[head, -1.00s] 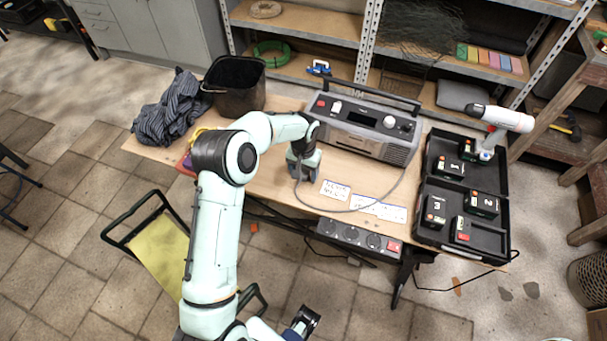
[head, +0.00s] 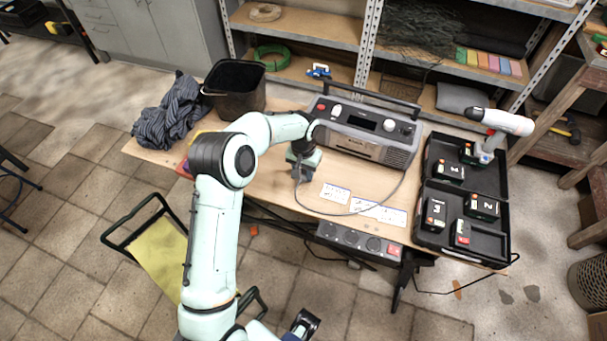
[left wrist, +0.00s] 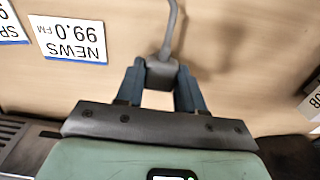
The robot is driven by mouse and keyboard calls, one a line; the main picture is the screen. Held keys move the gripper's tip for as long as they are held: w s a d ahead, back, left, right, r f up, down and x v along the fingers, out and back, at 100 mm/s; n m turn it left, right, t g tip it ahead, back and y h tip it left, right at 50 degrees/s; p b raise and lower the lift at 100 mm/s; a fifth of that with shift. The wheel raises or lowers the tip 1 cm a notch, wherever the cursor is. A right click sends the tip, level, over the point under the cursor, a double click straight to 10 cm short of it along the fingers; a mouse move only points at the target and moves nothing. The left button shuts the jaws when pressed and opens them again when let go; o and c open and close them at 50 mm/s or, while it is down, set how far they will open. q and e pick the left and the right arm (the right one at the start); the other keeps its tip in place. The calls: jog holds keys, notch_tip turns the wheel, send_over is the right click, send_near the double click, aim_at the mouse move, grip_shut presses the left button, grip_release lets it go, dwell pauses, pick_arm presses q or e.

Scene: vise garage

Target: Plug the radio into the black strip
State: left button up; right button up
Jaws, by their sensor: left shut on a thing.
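The grey radio (head: 367,132) stands at the back of the wooden table, with a grey cord looping forward from its right side. My left gripper (head: 298,174) is just left of the radio, over the table. The left wrist view shows its fingers (left wrist: 160,88) shut on the grey plug (left wrist: 160,73), with the cord leading away from it. The dark power strip (head: 340,236), with several round sockets and a red switch, is at the table's front edge, apart from the plug. A dark gripper-like end (head: 303,322), probably my right gripper, shows at the bottom; its jaw state is unclear.
Printed cards (head: 377,212) lie on the table between the gripper and strip. An open black case (head: 432,240) with batteries and a drill (head: 503,122) is at the right. A black bin (head: 236,88) and striped cloth (head: 171,112) are at the back left.

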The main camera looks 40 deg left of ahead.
aim_at(304, 173)
pick_arm(q)
notch_tip(304, 173, up, 18)
jog(key=p, duration=0.1)
jog(key=shift+r+p, duration=0.2)
jog(key=shift+p, duration=0.2)
jog(key=shift+f, duration=0.1)
